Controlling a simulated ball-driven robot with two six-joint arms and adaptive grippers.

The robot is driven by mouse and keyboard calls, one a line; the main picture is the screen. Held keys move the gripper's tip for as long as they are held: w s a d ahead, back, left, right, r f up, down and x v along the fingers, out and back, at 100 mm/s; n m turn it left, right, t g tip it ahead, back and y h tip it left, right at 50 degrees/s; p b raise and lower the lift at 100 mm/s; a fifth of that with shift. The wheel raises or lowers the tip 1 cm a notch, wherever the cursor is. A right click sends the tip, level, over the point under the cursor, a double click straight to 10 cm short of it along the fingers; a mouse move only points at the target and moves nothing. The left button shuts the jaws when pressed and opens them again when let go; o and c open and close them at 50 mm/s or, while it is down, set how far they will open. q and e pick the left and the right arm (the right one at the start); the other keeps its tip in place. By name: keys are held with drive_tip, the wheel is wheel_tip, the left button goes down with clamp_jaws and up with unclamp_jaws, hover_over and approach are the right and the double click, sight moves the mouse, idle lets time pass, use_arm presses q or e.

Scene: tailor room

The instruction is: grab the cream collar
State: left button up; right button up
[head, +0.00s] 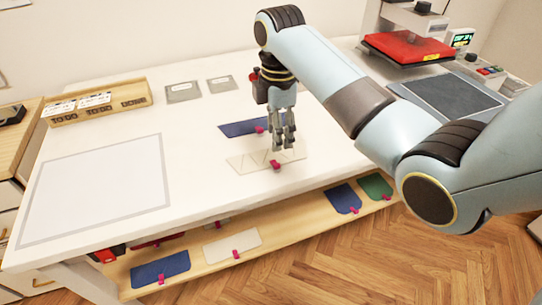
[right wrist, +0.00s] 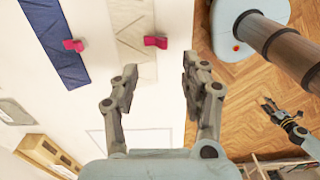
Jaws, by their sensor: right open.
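The cream collar (head: 246,161) lies flat on the white table near its front edge, with a pink tab (head: 276,165) on its front side. My right gripper (head: 283,147) is open and empty, pointing down over the collar's right part. In the right wrist view the cream collar (right wrist: 132,42) and its pink tab (right wrist: 155,41) lie ahead of the open right fingers (right wrist: 160,75), nothing between them. A gripper that appears to be my left (right wrist: 282,116) shows small at the right of that view, over the floor; its jaw state is unclear.
A blue collar (head: 237,128) with a pink tab lies just behind the cream one. A shelf (head: 200,265) below the table edge holds blue, cream and green pieces. A red press (head: 410,47) stands back right. A pale mat (head: 98,190) covers the table's left.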

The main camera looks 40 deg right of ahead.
sight(276, 163)
wheel_tip(276, 163, down, 8)
drive_tip(key=shift+s+a+f+p, duration=0.1)
drive_tip(key=shift+a+f+p, duration=0.05)
drive_tip(key=shift+f+p, duration=0.15)
drive_tip(key=shift+c, duration=0.4)
drive_tip(key=c, duration=0.8)
drive_tip(key=shift+r, duration=0.1)
